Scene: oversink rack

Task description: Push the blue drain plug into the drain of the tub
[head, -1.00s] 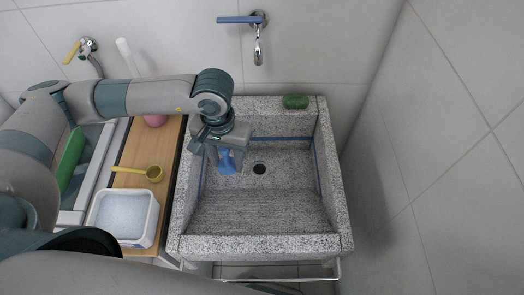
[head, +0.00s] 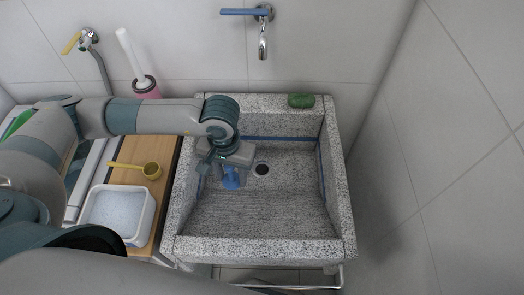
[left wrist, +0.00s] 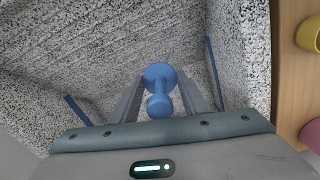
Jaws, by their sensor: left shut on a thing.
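The blue drain plug (head: 231,178) is in my left gripper (head: 227,176), inside the left part of the tub. The left wrist view shows the plug (left wrist: 159,88) between the two fingers of the left gripper (left wrist: 160,98), its round knob nearer the camera and its wider end farther off. The grey speckled stone tub (head: 262,246) has a dark round drain (head: 262,169) in its floor, to the right of the plug in the head view. The plug is apart from the drain. How high it is above the floor I cannot tell. My right gripper is not in view.
A green soap bar (head: 301,101) lies on the tub's back rim. A wall tap (head: 262,38) hangs behind. Left of the tub, a wooden board (head: 123,179) carries a yellow scoop (head: 150,170) and a white basin (head: 144,226). A pink brush holder (head: 147,90) stands behind.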

